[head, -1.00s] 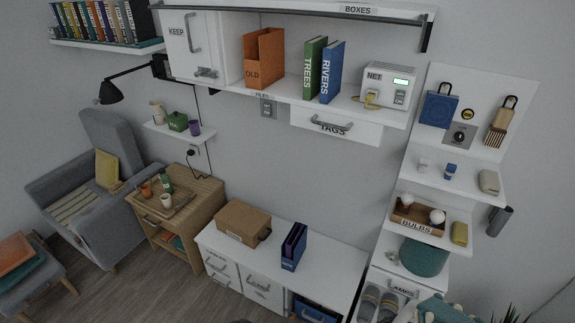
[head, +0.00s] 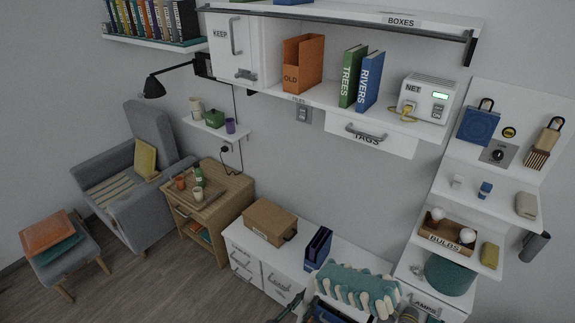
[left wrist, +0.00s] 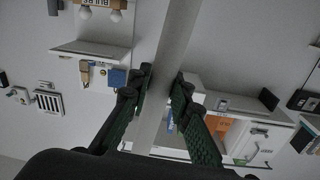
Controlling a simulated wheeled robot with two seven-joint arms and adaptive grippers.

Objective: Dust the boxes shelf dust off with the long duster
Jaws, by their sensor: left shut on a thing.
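The boxes shelf (head: 345,12) is the white top shelf with the label BOXES and a dark rail along its front; its upper surface is mostly cut off, and I cannot make out dust. The long duster's head (head: 355,286), teal with a pale fringe, is at the bottom of the head view, well below that shelf and in front of the low cabinet. In the left wrist view my left gripper (left wrist: 160,90) is shut on the duster's pale grey pole (left wrist: 172,55), which runs between its dark green fingers. My right gripper is not in view.
The middle shelf holds an orange file holder (head: 303,64), two books (head: 361,78) and a white NET box (head: 428,98). A tags drawer (head: 370,133) hangs below it. Small shelves with a bulbs box (head: 447,234) stand at the right. The wall between is clear.

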